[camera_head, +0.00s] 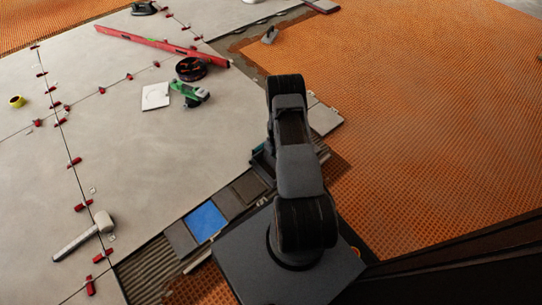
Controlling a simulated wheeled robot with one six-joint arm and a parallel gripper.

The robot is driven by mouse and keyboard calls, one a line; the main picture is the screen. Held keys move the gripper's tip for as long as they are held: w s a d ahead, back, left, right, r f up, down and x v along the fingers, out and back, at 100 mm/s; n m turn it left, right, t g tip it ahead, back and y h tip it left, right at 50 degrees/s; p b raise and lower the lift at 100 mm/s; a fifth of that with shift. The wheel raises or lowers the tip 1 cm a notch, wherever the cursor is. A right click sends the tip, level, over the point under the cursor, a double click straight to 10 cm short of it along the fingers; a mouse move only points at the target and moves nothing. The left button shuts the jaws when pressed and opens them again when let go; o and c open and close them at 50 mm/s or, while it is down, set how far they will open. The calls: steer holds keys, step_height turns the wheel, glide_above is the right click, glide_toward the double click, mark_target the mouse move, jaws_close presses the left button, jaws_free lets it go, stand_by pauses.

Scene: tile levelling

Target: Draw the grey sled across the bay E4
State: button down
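I cannot pick out the grey sled for certain. A dark piece with a teal edge (257,153) shows just left of my arm, partly covered by it; I cannot tell whether it is the sled or part of my gripper. My arm stands over the strip between the large grey tiles and the orange matting, and its fingertips are hidden behind its links. The strip holds ridged mortar (146,271), a blue square (207,221) and grey and brown squares (249,187). No label marks bay E4.
Large grey tiles (140,140) with red clips lie left. A white-headed mallet (84,236), green tool (190,94), black round container (191,69) and red level (160,45) lie on them. A grey hand tool (270,36) is at the back. Orange matting (440,120) is clear at right.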

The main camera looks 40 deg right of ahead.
stand_by(0.3)
steer(key=c, duration=1)
jaws_free()
steer(key=shift+o, duration=0.2)
step_height(320, 180, up, 14)
steer(key=p, duration=0.5)
steer(key=shift+p, duration=0.4)
steer(key=shift+f, duration=0.1)
